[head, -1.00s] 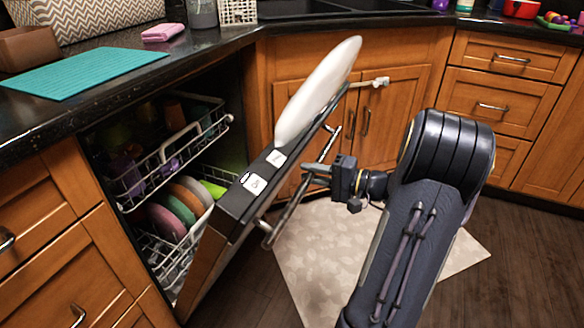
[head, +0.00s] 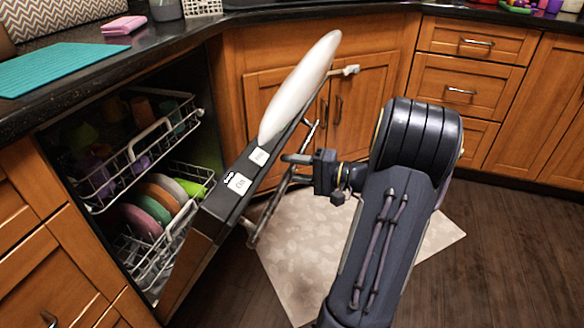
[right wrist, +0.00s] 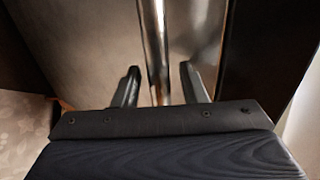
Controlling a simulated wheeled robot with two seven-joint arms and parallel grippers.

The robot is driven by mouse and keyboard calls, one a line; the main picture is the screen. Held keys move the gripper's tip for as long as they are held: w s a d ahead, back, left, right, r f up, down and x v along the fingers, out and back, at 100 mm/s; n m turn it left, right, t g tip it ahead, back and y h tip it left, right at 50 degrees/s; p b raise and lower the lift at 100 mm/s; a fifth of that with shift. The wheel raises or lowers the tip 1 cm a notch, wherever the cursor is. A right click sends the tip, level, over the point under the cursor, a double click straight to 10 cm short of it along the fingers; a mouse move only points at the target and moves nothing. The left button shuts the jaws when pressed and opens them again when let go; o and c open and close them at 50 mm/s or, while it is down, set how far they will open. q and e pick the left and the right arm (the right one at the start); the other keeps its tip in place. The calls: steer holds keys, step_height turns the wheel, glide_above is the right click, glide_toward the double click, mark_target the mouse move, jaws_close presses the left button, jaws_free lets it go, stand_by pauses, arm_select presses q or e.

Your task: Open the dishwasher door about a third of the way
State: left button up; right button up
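The dishwasher door (head: 190,260) stands partly open, tilted out from the top, with a dark top edge bearing white labels. Its metal bar handle (head: 268,212) runs along the outer face. My right gripper (head: 290,158) is at the upper part of this handle, reaching in from the right. In the right wrist view, its two fingers (right wrist: 160,85) are apart, with the shiny handle bar (right wrist: 154,45) running between them. A gap shows on at least the right side of the bar. My left gripper is not in view.
The dishwasher racks (head: 165,135) hold colored plates and cups. A long white rounded shape (head: 300,88) rises above the door; I cannot tell what it is. Wooden cabinets (head: 470,75) stand behind. A pale mat (head: 310,265) lies on the floor, and the floor at right is clear.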

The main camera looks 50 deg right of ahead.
steer(key=p+v, duration=0.1)
steer(key=v, duration=0.6)
steer(key=shift+s+p, duration=0.25)
steer(key=shift+p, duration=0.05)
steer(key=shift+s, duration=0.1)
